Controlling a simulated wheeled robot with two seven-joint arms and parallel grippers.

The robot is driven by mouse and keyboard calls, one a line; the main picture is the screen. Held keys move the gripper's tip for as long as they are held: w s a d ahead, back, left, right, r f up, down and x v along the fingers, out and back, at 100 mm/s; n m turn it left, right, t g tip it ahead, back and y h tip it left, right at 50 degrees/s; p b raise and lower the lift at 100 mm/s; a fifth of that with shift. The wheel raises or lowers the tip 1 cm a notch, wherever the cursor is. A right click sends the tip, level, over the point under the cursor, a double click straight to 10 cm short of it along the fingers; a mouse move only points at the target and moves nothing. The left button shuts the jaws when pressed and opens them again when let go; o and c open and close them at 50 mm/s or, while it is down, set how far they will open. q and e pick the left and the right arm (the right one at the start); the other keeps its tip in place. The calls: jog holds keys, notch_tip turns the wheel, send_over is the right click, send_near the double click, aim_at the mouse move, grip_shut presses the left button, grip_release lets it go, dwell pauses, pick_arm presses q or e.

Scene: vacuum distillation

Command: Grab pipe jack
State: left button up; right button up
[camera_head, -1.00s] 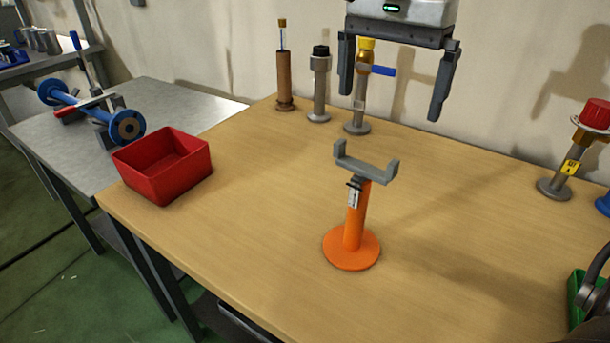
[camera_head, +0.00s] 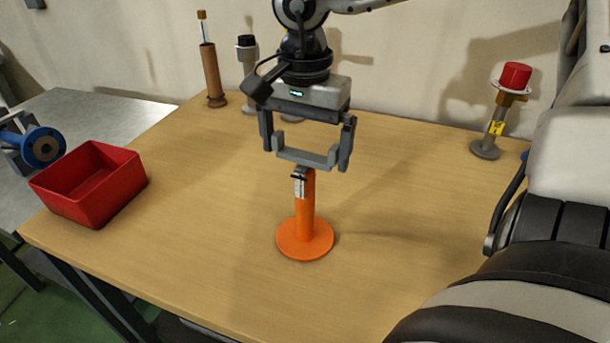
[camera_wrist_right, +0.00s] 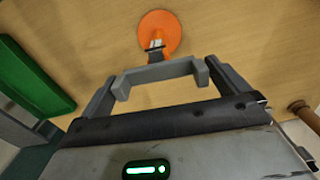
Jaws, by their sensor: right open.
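The pipe jack (camera_head: 304,215) stands upright on the wooden table, with an orange round base and post and a grey U-shaped cradle on top. My right gripper (camera_head: 305,158) is open, pointing down, with its two fingers at the two ends of the cradle. In the right wrist view the jack's orange base (camera_wrist_right: 158,34) shows beyond the grey cradle (camera_wrist_right: 160,74), which lies between my open fingers. I cannot tell whether the fingers touch the cradle. My left gripper is not in view.
A red bin (camera_head: 92,185) sits at the table's left edge. Several stands line the back, including a brown one (camera_head: 212,76) and a red-topped one (camera_head: 495,120) at the right. A blue flanged pipe (camera_head: 40,147) lies on the metal table. Table space around the jack is clear.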

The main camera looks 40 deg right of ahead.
aim_at(305, 154)
notch_tip(305, 154, down, 4)
jog(key=shift+r, duration=0.1)
jog(key=c, duration=1.5)
jog(key=shift+r, duration=0.1)
jog(key=shift+c, duration=1.2)
